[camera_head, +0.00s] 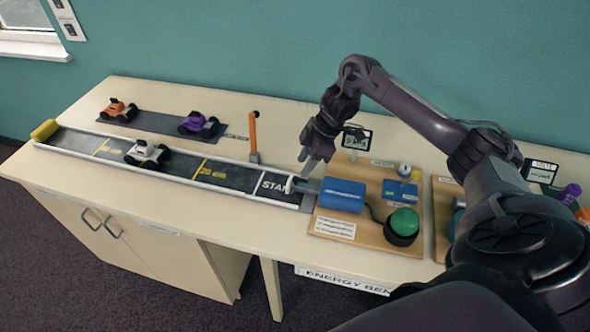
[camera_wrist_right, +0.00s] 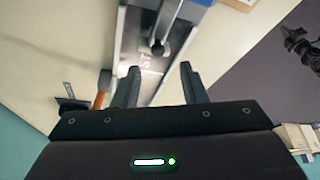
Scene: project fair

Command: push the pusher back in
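The pusher (camera_head: 291,184) is a short rod with a pale round end, sticking out of the blue block (camera_head: 342,194) over the START end of the track (camera_head: 226,175). In the right wrist view the pusher (camera_wrist_right: 158,46) looks dark and lies beyond my fingertips, roughly in line with the gap between them. My right gripper (camera_head: 307,164) hangs fingers down just above and behind the pusher. The right wrist view shows its two fingers (camera_wrist_right: 161,84) apart, with nothing held. I cannot tell whether a finger touches the pusher. My left gripper is not in view.
An orange post (camera_head: 253,134) stands behind the track near START. A white car (camera_head: 147,154) is farther left on the track. A green button (camera_head: 404,221) sits on the wooden board right of the block. Orange and purple cars rest on a dark strip behind.

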